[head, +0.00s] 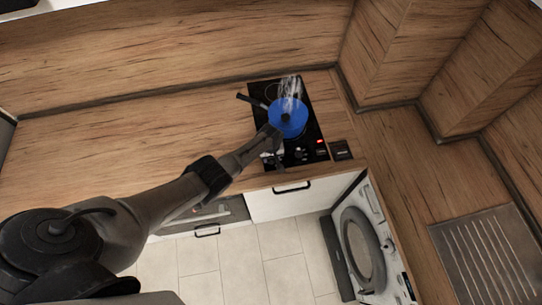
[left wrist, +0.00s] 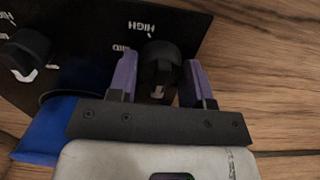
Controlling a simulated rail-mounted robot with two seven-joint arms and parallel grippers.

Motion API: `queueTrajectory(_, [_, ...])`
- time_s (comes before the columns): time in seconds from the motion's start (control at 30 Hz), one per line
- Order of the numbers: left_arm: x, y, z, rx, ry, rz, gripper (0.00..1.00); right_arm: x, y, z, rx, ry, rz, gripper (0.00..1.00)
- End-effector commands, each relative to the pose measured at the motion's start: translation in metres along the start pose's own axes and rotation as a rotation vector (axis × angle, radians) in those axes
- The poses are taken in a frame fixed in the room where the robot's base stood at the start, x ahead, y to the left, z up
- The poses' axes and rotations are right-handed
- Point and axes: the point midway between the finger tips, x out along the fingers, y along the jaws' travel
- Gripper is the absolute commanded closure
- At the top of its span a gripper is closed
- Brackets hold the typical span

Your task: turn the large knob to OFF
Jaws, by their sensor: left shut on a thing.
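In the left wrist view, a black knob (left wrist: 160,70) sits between the two purple fingers of my left gripper (left wrist: 160,66), which is shut on it. A small white mark shows on the knob's side toward my palm. A second black knob (left wrist: 25,50) stands to the left. In the head view my left gripper (head: 270,141) is over the front left of the black cooktop (head: 306,118), and hides what it holds. My right gripper is not in view.
A steaming blue pot (head: 288,120) stands on the cooktop close to my left gripper. A red light (head: 320,142) glows near its front edge. The wooden counter (head: 180,125) to the left is clear. A washing machine (head: 362,245) stands below, right.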

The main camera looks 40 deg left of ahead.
Motion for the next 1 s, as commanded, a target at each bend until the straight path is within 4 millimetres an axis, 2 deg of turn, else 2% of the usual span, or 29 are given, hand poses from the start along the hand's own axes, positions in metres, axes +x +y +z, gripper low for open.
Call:
queueTrajectory(0.57, [-0.0008, 0.0006, -0.0006, -0.025, 0.001, 0.002, 0.78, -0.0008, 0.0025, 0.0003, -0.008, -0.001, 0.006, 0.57])
queueTrajectory(0.6, [-0.0008, 0.0005, -0.0006, -0.025, 0.001, 0.002, 0.51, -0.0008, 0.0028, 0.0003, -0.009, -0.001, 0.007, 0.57])
queueTrajectory(0.83, [-0.0005, 0.0002, -0.0005, -0.024, 0.001, 0.001, 0.29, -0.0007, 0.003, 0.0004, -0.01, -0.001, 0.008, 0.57])
queueTrajectory(1.0, [-0.0003, 0.0, -0.0004, -0.023, 0.001, 0.0, 0.29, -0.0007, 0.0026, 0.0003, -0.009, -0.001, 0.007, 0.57])
